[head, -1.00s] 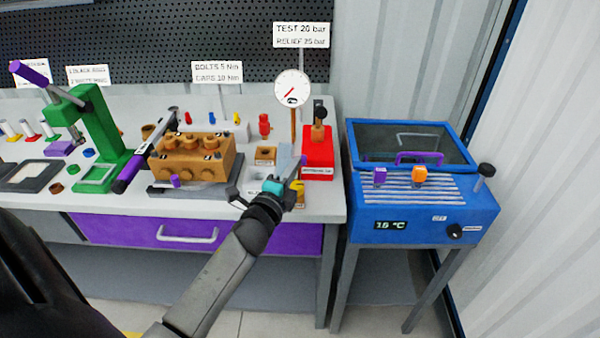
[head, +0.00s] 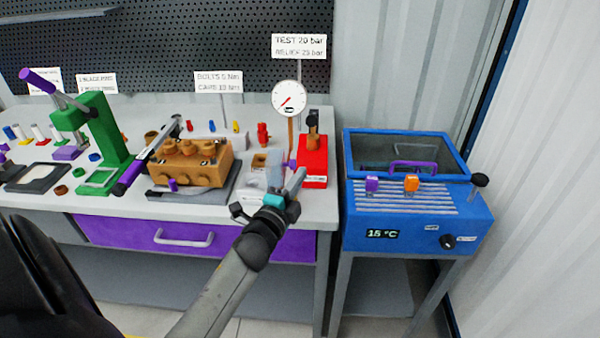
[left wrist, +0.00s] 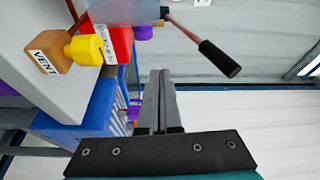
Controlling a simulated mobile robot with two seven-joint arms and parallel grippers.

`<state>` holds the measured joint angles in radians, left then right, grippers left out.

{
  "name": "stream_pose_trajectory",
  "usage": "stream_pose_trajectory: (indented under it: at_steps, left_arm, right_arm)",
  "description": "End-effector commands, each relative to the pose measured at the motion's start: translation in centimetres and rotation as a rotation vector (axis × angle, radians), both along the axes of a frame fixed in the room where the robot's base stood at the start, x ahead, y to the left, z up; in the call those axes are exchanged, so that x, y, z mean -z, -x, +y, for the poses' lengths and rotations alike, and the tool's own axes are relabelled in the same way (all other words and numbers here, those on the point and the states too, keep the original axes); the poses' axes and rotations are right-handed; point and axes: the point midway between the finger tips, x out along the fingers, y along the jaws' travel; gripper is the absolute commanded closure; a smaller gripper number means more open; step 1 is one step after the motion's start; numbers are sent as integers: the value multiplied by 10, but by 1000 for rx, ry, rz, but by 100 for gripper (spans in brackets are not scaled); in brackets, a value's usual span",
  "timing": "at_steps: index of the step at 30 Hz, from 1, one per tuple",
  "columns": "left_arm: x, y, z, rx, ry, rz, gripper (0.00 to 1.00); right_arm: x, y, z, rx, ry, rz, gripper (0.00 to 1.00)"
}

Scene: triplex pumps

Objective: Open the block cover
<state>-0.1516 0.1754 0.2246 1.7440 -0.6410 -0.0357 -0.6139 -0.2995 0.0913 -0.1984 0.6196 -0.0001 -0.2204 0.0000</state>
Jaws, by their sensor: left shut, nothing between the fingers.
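A small see-through cover (head: 275,170) with a purple knob (head: 291,164) stands at the bench's right end, left of the red hand pump (head: 314,168). I take it as the block cover. It looks down; whether it is ajar I cannot tell. In the left wrist view a see-through panel (left wrist: 122,10) and a purple knob (left wrist: 165,11) show at the top edge. My left gripper (head: 300,174) is shut and empty, just right of the purple knob in the head view. In the left wrist view its fingertips (left wrist: 161,74) are apart from the panel. My right gripper is out of view.
A yellow VENT knob (left wrist: 86,49) sits close by the cover. The pump's dark lever grip (left wrist: 219,58) is near my fingers. The brown pump block (head: 190,163) stands left. A blue heater (head: 415,215) with a glass lid stands right of the bench.

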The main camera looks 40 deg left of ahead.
Motion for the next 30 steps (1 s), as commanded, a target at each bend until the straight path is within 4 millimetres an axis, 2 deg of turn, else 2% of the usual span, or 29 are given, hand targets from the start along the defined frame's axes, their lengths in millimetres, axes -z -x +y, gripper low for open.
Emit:
stream_pose_trajectory:
  at_steps: [1, 3, 9, 12, 18, 25, 28, 30]
  left_arm:
    - [0, 11, -1, -3, -1, 3, 100]
    - [0, 23, -3, -2, -1, 3, 100]
    - [1, 54, -10, -3, -3, 2, 100]
    - [1, 65, -12, -2, -3, 1, 100]
    - [0, 75, -15, -2, -4, -1, 100]
    - [2, 76, -15, -2, 1, 2, 100]
    - [20, 76, -17, -1, 47, 32, 100]
    - [48, 76, -22, -1, 117, 80, 100]
  right_arm:
    - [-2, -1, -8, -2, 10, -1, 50]
    - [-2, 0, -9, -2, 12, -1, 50]
    - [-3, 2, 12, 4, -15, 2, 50]
    - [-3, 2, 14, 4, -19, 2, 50]
    - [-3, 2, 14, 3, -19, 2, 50]
    - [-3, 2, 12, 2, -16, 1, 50]
    - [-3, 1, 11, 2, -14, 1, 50]
    - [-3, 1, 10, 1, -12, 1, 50]
